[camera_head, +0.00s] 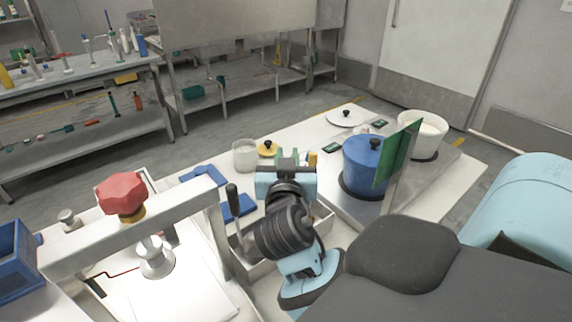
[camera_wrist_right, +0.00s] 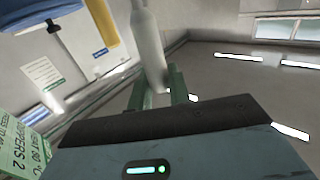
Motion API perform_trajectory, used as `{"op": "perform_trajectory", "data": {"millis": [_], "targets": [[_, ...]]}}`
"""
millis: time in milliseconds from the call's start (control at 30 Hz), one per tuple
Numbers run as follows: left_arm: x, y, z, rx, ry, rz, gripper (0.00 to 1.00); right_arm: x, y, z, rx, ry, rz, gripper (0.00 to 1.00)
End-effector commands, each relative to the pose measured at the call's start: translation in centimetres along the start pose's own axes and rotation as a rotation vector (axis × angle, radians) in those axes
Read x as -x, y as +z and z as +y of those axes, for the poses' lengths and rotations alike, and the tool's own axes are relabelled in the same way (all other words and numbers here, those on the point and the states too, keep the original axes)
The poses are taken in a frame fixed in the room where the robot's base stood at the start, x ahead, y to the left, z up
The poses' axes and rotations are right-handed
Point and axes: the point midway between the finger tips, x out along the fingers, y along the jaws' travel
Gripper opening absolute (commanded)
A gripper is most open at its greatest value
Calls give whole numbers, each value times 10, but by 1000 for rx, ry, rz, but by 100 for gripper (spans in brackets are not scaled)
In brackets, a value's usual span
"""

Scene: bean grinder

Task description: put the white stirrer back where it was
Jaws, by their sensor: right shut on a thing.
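My right gripper (camera_head: 297,158) is over the middle of the white table, its arm coming in from the lower right. In the right wrist view, its green fingers (camera_wrist_right: 163,90) are shut on a long, smooth white thing, which looks like the white stirrer (camera_wrist_right: 149,45). The stirrer reaches up and away from the fingers, and its top is cut off by the frame edge. In the head view, the gripper body mostly hides the stirrer. My left gripper is not in view.
A blue pot (camera_head: 364,165) with a green panel (camera_head: 398,153) stands right of the gripper. A white pot (camera_head: 421,134) is behind it. A glass beaker (camera_head: 245,155) stands left of the gripper. A metal frame with a red knob (camera_head: 122,194) is at the left.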

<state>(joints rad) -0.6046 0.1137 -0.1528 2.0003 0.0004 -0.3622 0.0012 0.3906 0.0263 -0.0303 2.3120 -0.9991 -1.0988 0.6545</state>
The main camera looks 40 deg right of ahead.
Motion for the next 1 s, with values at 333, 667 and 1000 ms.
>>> {"op": "perform_trajectory", "data": {"millis": [333, 667, 1000], "targets": [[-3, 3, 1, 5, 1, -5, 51, 0, 18, 0, 0, -1, 2, 0], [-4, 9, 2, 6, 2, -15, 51, 0, 21, 0, 1, 0, 0, 30], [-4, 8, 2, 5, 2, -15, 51, 0, 20, 0, 1, 0, 1, 40]]}}
